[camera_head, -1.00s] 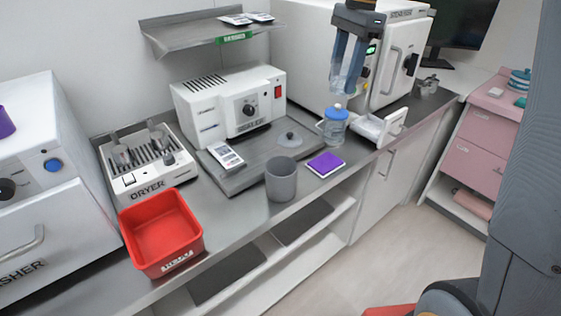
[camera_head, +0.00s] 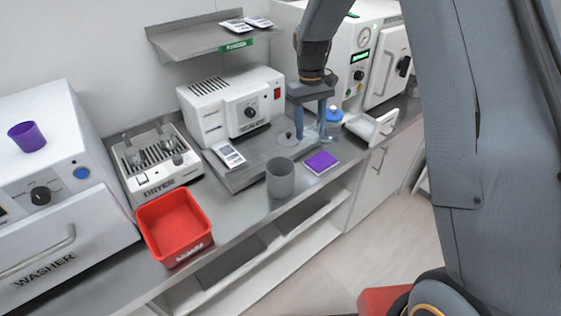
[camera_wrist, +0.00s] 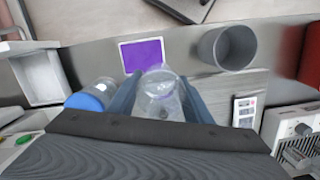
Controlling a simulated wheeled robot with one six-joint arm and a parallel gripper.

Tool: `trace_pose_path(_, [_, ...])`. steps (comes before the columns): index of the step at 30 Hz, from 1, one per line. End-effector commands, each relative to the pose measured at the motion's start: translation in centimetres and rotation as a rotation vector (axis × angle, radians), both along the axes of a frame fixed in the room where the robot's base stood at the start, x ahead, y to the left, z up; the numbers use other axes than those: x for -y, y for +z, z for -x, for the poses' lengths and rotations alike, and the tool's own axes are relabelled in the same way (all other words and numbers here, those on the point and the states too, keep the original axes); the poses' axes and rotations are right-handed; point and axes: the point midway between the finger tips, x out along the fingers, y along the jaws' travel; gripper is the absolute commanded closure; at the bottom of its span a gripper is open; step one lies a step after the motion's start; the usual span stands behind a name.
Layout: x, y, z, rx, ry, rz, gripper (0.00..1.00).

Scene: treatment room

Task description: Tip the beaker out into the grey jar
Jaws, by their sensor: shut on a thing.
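The clear beaker (camera_head: 311,132) is between the fingers of my gripper (camera_head: 314,128), which is shut on it. In the wrist view the beaker (camera_wrist: 161,92) shows between the two blue-grey fingers, and I cannot make out its contents. The grey jar (camera_head: 280,180) stands upright and open-topped on the counter. In the head view it is left of and nearer than my gripper. In the wrist view the jar (camera_wrist: 227,48) is up and right of the beaker, apart from it.
A purple pad (camera_head: 322,162) lies right of the jar. A blue-lidded jug (camera_head: 332,124) stands close beside my gripper. A white sealer (camera_head: 230,105), a dryer (camera_head: 150,165) and a red bin (camera_head: 174,227) stand to the left.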

Motion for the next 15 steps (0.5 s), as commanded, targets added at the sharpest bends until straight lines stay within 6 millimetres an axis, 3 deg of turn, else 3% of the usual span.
trace_pose_path(6, [-1.3,-3.0,0.9,-0.002,0.308,0.000,0.78])
trace_pose_path(15, [-1.8,-4.8,1.3,0.001,0.478,-0.001,0.78])
